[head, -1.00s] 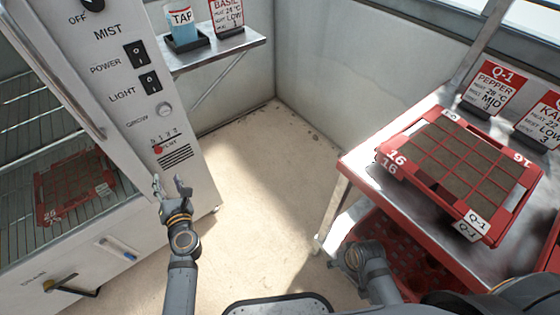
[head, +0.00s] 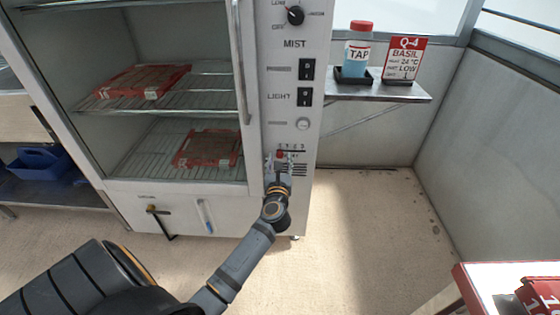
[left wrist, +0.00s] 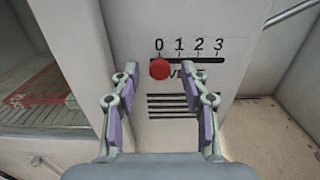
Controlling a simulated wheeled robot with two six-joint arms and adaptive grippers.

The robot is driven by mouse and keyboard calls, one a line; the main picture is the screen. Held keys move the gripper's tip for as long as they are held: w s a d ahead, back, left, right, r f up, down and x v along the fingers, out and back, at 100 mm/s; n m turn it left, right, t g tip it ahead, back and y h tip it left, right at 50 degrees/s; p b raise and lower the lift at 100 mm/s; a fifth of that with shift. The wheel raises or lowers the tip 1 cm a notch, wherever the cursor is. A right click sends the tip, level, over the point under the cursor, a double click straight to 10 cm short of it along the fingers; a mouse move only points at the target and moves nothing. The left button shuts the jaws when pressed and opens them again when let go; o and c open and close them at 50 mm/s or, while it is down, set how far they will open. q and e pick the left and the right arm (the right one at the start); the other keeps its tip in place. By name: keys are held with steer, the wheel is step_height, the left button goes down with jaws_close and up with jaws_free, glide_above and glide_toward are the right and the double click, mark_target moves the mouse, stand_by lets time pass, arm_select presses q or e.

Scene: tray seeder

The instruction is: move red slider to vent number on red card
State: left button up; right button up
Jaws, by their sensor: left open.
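The red slider (left wrist: 159,69) is a round red knob at the 0 end of a dark slot marked 0, 1, 2, 3 on the cabinet's white panel (head: 298,125). The slider also shows small in the head view (head: 281,154). My left gripper (left wrist: 158,72) is open, with its fingers on either side of the slider in the picture; I cannot tell whether they touch it. In the head view the left gripper (head: 278,158) is in front of the vent scale. The red card (head: 405,58) reads Q-4, BASIL, 24 °C and LOW; its bottom line is too small to read surely. My right gripper is not in view.
The cabinet has wire shelves with red trays (head: 207,149) behind its door. A shelf (head: 400,94) right of the panel holds the card and a TAP bottle (head: 357,50). A red-edged table (head: 470,290) is at lower right. The floor between is clear.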

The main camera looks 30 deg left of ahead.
arm_select(q)
steer(key=shift+w+a, duration=0.2)
steer(key=shift+w, duration=0.1)
jaws_close()
